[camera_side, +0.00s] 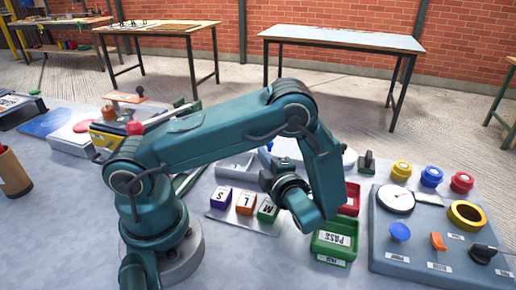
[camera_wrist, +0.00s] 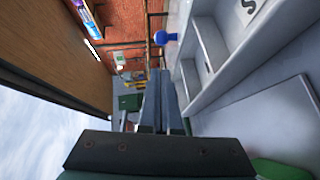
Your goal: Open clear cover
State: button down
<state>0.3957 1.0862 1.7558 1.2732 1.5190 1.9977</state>
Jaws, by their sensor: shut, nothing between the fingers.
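My gripper (camera_wrist: 160,75) shows in the wrist view as two grey fingers lying close together, shut with nothing between them. In the side view my gripper (camera_side: 268,180) is at the end of the bent arm, above the table behind the lettered blocks, and its fingertips are hard to make out. I cannot pick out a clear cover with certainty in either view. A control panel (camera_side: 428,262) stands at the right with a round gauge (camera_side: 397,199), a blue button (camera_side: 400,231), an orange switch (camera_side: 438,241) and a yellow ring (camera_side: 467,215). My gripper is apart from this panel.
Purple, orange and green lettered blocks (camera_side: 245,203) sit in front of my gripper. A green PASS bin (camera_side: 335,240) and a red bin (camera_side: 350,198) lie between it and the panel. A white compartment tray (camera_wrist: 225,60) is beside my fingers in the wrist view.

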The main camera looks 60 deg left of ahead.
jog(key=d, duration=0.3)
jog(key=s+d+r, duration=0.1)
jog(key=d, duration=0.2)
jog(key=s+d, duration=0.1)
jog(key=d, duration=0.3)
jog(key=shift+r, duration=0.25)
jog(key=shift+w+r+n, duration=0.2)
jog(key=shift+r+n, duration=0.1)
jog(key=shift+r, duration=0.05)
jog(key=s+a+r+n+g+h, duration=0.35)
jog(key=s+r+n+h, duration=0.45)
jog(key=n, duration=0.8)
jog(key=d+r+n+t+h, duration=0.1)
jog(key=d+n+t+h, duration=0.6)
jog(key=n, duration=1.5)
jog(key=shift+d+r+h, duration=0.15)
jog(key=shift+d+h, duration=0.2)
jog(key=shift+h, duration=0.25)
